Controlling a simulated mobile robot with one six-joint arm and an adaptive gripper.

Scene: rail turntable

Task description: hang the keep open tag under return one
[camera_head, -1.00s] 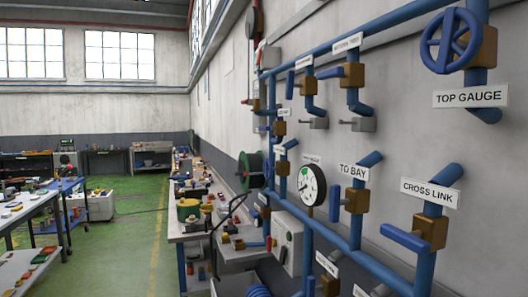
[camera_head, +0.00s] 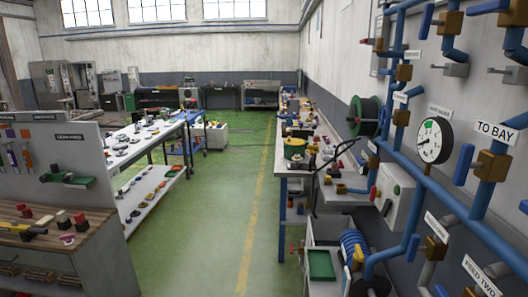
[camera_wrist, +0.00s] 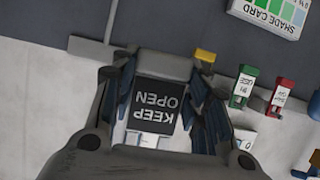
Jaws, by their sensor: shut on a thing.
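The keep open tag (camera_wrist: 155,105) is a black plate with white lettering, upside down in the wrist view. My gripper (camera_wrist: 160,112) is shut on it, with a dark finger at either side. A pale piece shows at the tag's lower edge; I cannot tell what it is. The pipe wall at the right of the head view carries a TO BAY label (camera_head: 496,131) and a FEED TWO label (camera_head: 480,277). I cannot read a return one label on any sign. My gripper is not in the head view.
In the wrist view, a green tag holder (camera_wrist: 242,88), a red one (camera_wrist: 278,97) and a shade card (camera_wrist: 270,14) lie nearby. In the head view, blue pipes and a gauge (camera_head: 433,140) stick out at right. The green floor (camera_head: 215,215) is clear between benches.

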